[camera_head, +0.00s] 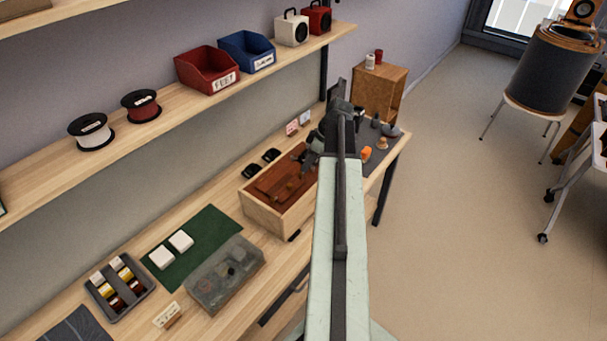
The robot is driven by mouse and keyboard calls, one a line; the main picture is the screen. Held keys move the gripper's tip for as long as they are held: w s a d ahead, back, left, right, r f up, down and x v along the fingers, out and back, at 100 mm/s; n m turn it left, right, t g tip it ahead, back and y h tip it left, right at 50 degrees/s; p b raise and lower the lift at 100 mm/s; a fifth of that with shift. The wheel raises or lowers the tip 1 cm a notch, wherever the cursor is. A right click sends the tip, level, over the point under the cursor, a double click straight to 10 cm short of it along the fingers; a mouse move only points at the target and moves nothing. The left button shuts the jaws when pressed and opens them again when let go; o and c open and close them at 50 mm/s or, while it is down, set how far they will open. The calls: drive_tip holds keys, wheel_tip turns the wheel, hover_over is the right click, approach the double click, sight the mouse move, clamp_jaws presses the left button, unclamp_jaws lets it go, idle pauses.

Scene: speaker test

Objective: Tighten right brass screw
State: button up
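A wooden box (262,217) with a reddish-brown top face stands on the workbench, left of my pale green arm. Small dark and brownish details show on its top, but I cannot make out a brass screw or tell a right one from a left one. My gripper (304,160) is a dark shape at the far end of my arm, over the back right part of the box. It is small and partly covered by my wrist. I cannot tell whether its fingers are apart or touch anything. My arm hides the box's right side.
On the bench (172,290) are a green mat (213,225) with white blocks, a clear-lidded case (225,275), a grey tray (118,292) and an orange item (366,153). A shelf (40,165) with spools and bins runs above. Open floor (450,240) lies right.

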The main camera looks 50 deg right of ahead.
sight(301, 174)
drive_tip(key=b+x, duration=0.3)
drive_tip(key=x, duration=0.2)
drive_tip(key=shift+f+b, duration=0.15)
drive_tip(key=shift+b, duration=0.2)
clamp_jaws()
